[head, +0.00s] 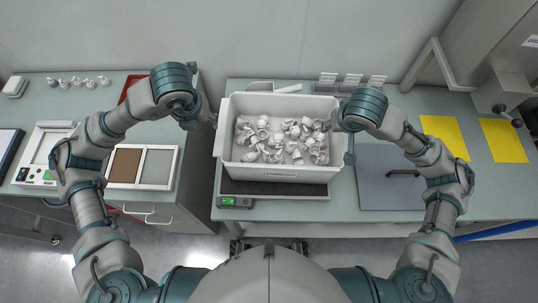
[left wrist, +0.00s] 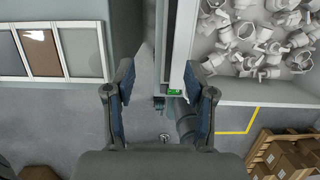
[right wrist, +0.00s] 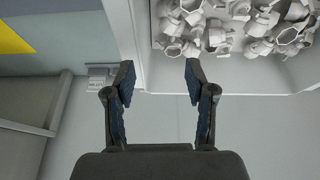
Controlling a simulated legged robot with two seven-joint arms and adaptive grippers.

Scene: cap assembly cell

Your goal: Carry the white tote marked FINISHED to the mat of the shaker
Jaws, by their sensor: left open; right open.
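The white tote (head: 281,172) is full of white caps and fittings and sits on a dark scale platform (head: 270,188). A small dark label marks its front, too small to read surely. My left gripper (head: 208,117) is at the tote's left wall, open; in the left wrist view its fingers (left wrist: 158,72) are at the rim, with no grip visible. My right gripper (head: 338,119) is at the right wall, also open; its fingers (right wrist: 158,67) show near the tote's rim in the right wrist view. A grey square mat (head: 390,188) lies right of the tote; I cannot tell if it is the shaker's.
A black handle-like part (head: 403,172) lies on the grey mat. Two yellow sheets (head: 445,136) lie farther right, near a grey machine (head: 503,92). A separate left bench carries a framed panel (head: 157,167) and small white parts. A gap separates the benches.

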